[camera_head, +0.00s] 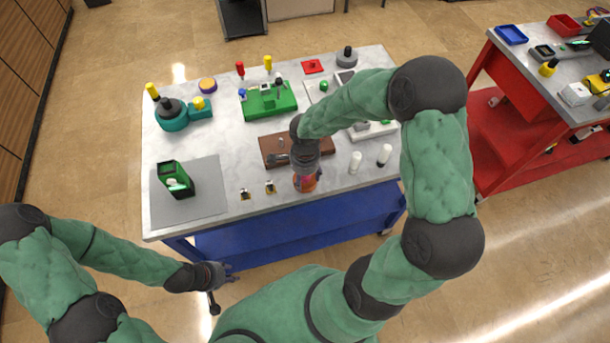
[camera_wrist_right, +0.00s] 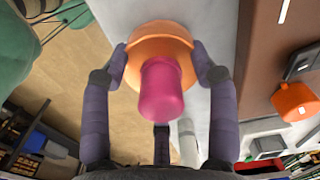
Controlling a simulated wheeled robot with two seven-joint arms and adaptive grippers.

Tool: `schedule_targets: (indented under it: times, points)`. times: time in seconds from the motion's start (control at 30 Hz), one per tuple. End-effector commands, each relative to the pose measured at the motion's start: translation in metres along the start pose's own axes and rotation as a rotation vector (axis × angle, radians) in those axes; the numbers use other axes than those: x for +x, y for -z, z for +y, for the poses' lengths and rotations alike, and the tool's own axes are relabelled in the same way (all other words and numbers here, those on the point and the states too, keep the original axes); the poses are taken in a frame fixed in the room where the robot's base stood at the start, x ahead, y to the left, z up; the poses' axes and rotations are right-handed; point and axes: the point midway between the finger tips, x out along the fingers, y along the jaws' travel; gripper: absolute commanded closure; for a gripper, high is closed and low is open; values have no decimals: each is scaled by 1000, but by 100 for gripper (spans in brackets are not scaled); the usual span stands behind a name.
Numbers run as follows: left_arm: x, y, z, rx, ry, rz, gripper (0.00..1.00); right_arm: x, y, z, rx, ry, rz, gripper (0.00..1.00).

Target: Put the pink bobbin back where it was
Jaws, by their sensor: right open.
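The pink bobbin (camera_wrist_right: 162,92) shows in the right wrist view as a pink cylinder on a wider orange round part. My right gripper (camera_wrist_right: 160,62) is open, with one finger on each side of the bobbin. I cannot tell whether the fingertips touch the orange part. In the head view my right gripper (camera_head: 305,178) is at the table's front edge, in front of the brown board (camera_head: 270,146), and mostly covers the bobbin. My left gripper (camera_head: 218,275) hangs in front of the table, away from the objects; its finger opening is too small to tell.
The light table (camera_head: 225,140) carries a green fixture (camera_head: 270,100), a teal part (camera_head: 172,124) and a grey mat (camera_head: 210,205) with a green-black box (camera_head: 175,179). A red cart (camera_head: 510,90) is at the right.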

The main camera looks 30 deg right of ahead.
Motion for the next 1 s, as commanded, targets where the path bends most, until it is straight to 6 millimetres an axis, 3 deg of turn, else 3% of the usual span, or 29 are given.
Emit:
schedule_targets:
  times: [0.2, 0.7, 1.0]
  points:
    - [-6, 0, 2, 0, 0, 0, 60, -8, 0, -1, 0, 2, 1, 40]
    - [-17, -1, 6, 0, 0, 0, 60, -101, 0, -1, 0, 4, 1, 40]
    - [-18, -1, 7, 0, 0, 0, 60, -123, 0, 0, -1, 1, 0, 40]
